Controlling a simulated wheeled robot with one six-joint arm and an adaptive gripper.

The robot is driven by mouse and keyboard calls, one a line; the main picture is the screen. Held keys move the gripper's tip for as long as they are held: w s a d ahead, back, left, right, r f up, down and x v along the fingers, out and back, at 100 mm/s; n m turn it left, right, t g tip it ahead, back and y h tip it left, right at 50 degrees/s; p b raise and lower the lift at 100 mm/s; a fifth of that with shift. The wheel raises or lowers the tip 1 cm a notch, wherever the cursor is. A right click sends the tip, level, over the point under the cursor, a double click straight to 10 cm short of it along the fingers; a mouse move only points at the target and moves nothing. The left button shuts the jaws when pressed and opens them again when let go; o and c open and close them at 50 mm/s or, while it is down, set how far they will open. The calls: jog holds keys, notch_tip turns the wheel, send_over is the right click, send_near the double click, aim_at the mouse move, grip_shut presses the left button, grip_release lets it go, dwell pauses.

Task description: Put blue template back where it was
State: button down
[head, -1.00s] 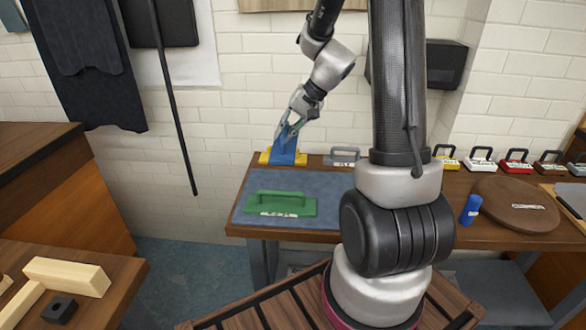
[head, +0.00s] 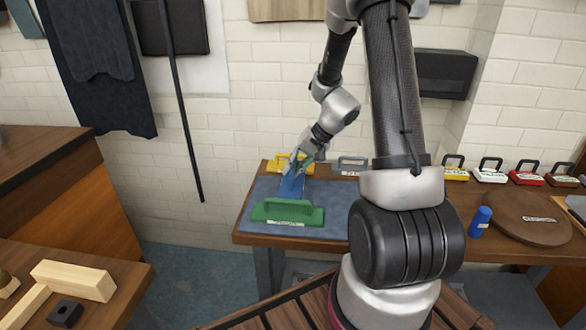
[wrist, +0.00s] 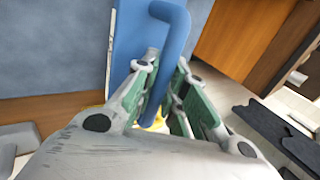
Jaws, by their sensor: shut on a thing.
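The blue template (head: 291,187) is a flat blue plate with a bar handle. It is over the back part of the grey-blue mat (head: 262,191), just behind the green template (head: 288,212). My gripper (head: 296,167) is shut on its handle. In the wrist view the blue handle (wrist: 176,30) runs between the green-padded fingers (wrist: 158,98), with the blue plate (wrist: 136,32) beside it. I cannot tell whether the plate touches the mat or the green template.
A yellow template (head: 280,163) and a grey template (head: 349,165) stand at the table's back edge. Several more templates line the back right. A blue cylinder (head: 480,221) and a round wooden board (head: 523,212) are at the right. The brick wall is close behind.

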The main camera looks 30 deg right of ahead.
jog(key=shift+f, duration=0.5)
jog(key=c, duration=1.5)
grip_release()
jog(key=v, duration=1.2)
jog(key=s+a+r+n+h, duration=0.1)
jog(key=s+r+n+h, duration=0.1)
jog(key=s+r, duration=0.2)
jog(key=s+a+r+n+h, duration=0.1)
jog(key=s+r, duration=0.4)
jog(key=s, duration=0.5)
jog(key=s+a+r+n+h, duration=0.2)
jog(key=s+r, duration=0.3)
jog(key=s, duration=0.3)
jog(key=shift+a+r+n+t+h, duration=0.15)
jog(key=shift+a+n+t+h, duration=0.25)
jog(key=shift+n, duration=0.5)
jog(key=shift+a, duration=0.1)
